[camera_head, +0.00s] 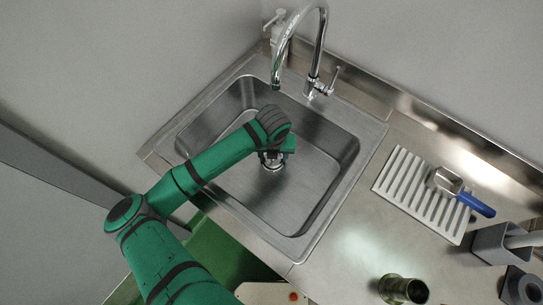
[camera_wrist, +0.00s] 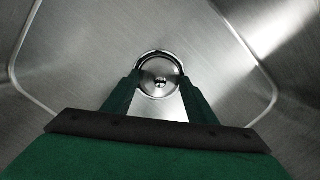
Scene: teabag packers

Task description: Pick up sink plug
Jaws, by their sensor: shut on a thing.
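The sink plug (camera_wrist: 160,76) is a round, shiny metal disc with a small knob in its middle. In the wrist view it shows between the two dark green fingers of my gripper (camera_wrist: 158,82), which is shut on it. A bright metal ring surrounds the plug; I cannot tell whether the plug is lifted clear of the drain. In the head view my gripper (camera_head: 271,160) is low inside the steel sink basin (camera_head: 318,207), over the drain. My wrist hides most of the plug there.
A curved chrome faucet (camera_head: 318,50) and a pump bottle (camera_head: 279,30) stand behind the basin. Basin walls enclose my gripper.

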